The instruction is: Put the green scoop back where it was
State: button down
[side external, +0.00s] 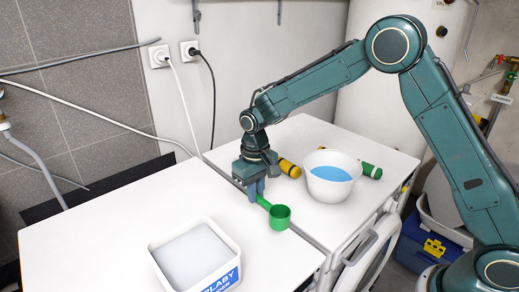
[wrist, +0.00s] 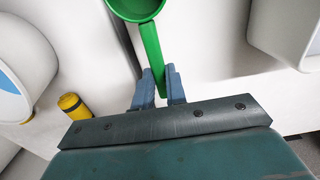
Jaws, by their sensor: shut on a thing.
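The green scoop (side external: 280,217) has a round cup and a straight handle. My gripper (side external: 257,190) is shut on the handle, with the cup pointing away from the fingers. In the wrist view the handle (wrist: 151,48) runs up from between the blue-grey fingertips (wrist: 160,84), and the cup is cut off at the top edge. The scoop is near the seam between two white tops; I cannot tell its exact height above them. A white tub (side external: 222,281) of pale powder with blue lettering stands at the front, left of the scoop.
A white bowl (side external: 328,193) with blue liquid stands on the right-hand top, behind and right of the scoop. A yellow cylinder (side external: 290,168) and a green cylinder (side external: 371,171) lie beside it. The left-hand white top (side external: 110,215) is mostly clear behind the tub.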

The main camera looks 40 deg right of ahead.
jog(key=shift+f, duration=0.1)
jog(key=shift+f, duration=2.05)
jog(key=c, duration=1.4)
grip_release()
jog(key=shift+f, duration=0.1)
jog(key=shift+c, duration=0.2)
notch_tip(320, 180, up, 12)
